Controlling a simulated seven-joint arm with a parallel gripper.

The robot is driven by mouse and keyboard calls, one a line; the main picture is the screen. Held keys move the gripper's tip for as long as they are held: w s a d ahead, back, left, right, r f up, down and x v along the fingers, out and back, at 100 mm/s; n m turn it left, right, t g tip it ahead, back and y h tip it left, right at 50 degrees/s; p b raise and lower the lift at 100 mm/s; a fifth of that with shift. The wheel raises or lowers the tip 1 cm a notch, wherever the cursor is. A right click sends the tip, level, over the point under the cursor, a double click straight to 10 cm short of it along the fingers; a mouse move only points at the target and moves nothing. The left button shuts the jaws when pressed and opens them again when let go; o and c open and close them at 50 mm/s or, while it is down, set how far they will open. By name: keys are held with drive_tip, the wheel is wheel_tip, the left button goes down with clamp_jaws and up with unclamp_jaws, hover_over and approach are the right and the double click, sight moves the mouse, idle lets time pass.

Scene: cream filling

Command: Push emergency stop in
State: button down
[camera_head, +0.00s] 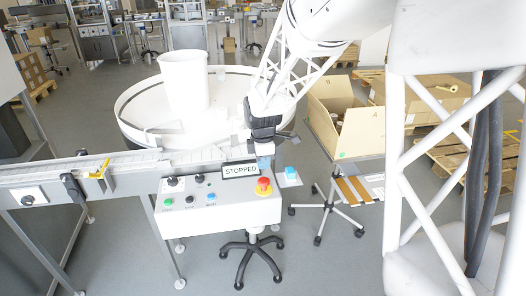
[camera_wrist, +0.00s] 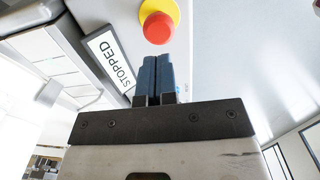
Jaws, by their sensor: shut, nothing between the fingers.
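The emergency stop is a red mushroom button on a yellow base. In the head view the emergency stop (camera_head: 264,185) is at the right end of the white control box (camera_head: 225,214). In the wrist view the red button (camera_wrist: 158,28) is at the top, just beyond the fingertips. My gripper (camera_wrist: 155,62) is shut and empty, its two blue fingers together and pointing toward the button. In the head view my gripper (camera_head: 264,160) is above and behind the button. I cannot tell whether the fingertips touch the button.
A sign reading STOPPED (camera_head: 240,170) stands on the box, left of the button; it also shows in the wrist view (camera_wrist: 109,60). Green, black and blue buttons are on the box front. A round white bowl feeder (camera_head: 135,100) is behind. An open carton (camera_head: 345,120) stands to the right.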

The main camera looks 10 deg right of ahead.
sight(263, 180)
drive_tip(key=shift+f, duration=2.7)
drive_tip(key=shift+f, duration=1.1)
wheel_tip(263, 180, up, 14)
drive_tip(key=shift+r, duration=0.15)
drive_tip(key=shift+s, duration=0.15)
